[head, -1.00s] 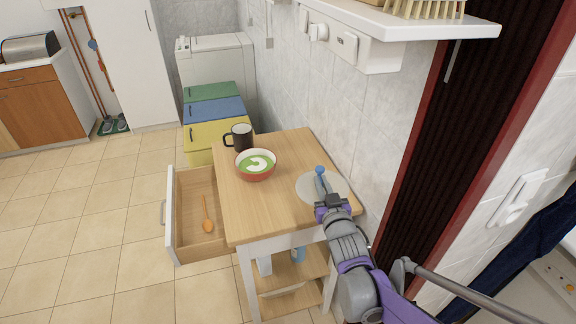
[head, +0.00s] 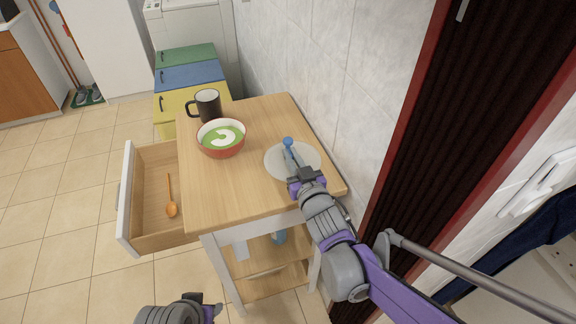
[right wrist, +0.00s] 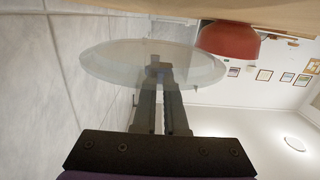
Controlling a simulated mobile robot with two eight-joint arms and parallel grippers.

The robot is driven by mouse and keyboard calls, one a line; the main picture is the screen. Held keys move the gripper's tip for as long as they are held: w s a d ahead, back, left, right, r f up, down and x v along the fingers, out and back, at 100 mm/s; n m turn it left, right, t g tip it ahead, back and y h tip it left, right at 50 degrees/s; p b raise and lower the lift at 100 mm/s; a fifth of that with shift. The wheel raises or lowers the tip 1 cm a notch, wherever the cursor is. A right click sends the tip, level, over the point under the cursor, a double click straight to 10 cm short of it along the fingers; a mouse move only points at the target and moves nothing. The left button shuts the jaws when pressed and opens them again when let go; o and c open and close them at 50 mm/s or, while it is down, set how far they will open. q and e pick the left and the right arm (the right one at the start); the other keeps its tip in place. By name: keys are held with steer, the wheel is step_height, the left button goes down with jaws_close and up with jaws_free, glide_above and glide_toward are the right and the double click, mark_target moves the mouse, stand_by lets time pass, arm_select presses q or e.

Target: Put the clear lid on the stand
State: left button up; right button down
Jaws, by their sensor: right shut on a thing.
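In the right wrist view the lid (right wrist: 108,62) spans past both fingers of the gripper (right wrist: 161,75). I cannot tell whether the lid touches the stand's top or hangs just above it. Part of my left gripper (head: 208,309) shows at the bottom edge; its fingers are not clear.
A red bowl of green soup (head: 220,148) and a black mug (head: 208,105) stand left of the lid. The stand's open drawer (head: 150,224) holds an orange spoon (head: 171,209). A tiled wall (head: 318,70) runs close along the right side. The top's front left is clear.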

steer(key=shift+f+b, duration=0.45)
steer(key=shift+f, duration=1.5)
steer(key=shift+f, duration=0.15)
steer(key=c, duration=1)
jaws_free()
